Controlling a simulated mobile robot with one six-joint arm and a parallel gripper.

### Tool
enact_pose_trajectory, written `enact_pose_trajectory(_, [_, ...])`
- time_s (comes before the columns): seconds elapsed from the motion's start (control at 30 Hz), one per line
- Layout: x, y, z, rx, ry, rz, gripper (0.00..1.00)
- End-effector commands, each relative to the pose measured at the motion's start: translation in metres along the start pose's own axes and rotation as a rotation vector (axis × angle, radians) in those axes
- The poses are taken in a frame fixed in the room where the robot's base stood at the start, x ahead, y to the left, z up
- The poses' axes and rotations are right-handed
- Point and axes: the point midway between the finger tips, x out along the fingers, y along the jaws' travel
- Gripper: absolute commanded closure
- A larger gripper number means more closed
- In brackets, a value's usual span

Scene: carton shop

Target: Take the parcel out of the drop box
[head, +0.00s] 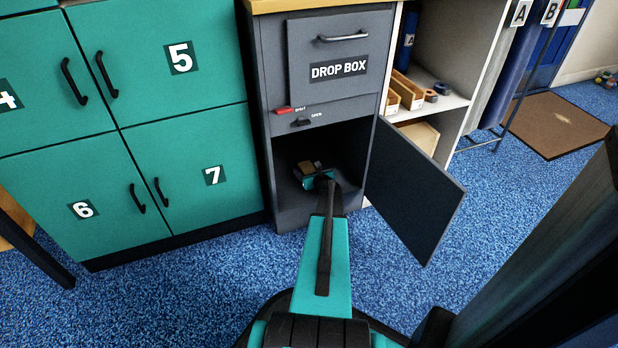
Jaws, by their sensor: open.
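The drop box (338,70) is a dark grey cabinet with a labelled front panel and handle above an open lower compartment. Its lower door (415,190) is swung out to the right. A small brown parcel (309,165) shows inside the dark compartment. My gripper (314,178) is inside the compartment, just in front of the parcel and partly overlapping it in view. The jaws are open. The fingertips are small and dark here, and I cannot tell whether they touch the parcel. The parcel's lower part is hidden behind my gripper.
Teal numbered lockers (170,110) stand shut on the left. A white shelf (445,103) with small cartons and tape rolls stands to the right, behind the open door. A brown mat (560,125) lies at the far right. Blue carpet (150,295) is clear in front of the lockers.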

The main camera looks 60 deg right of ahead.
Motion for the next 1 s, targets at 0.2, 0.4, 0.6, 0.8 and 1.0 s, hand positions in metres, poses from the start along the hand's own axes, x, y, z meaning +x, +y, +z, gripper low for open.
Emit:
enact_pose_trajectory(0.2, [0.0066,0.0012,0.0001,-0.001,0.001,0.001,0.33])
enact_pose_trajectory(0.4, [0.0061,0.0012,0.0002,-0.001,0.001,0.001,0.33])
enact_pose_trajectory(0.6, [0.0061,0.0011,0.0001,-0.001,0.001,0.001,0.33])
enact_pose_trajectory(0.8, [0.0061,0.0011,0.0001,-0.001,0.001,0.001,0.55])
enact_pose_trajectory(1.0, [0.0059,0.0011,0.0006,-0.001,0.0,0.001,0.83])
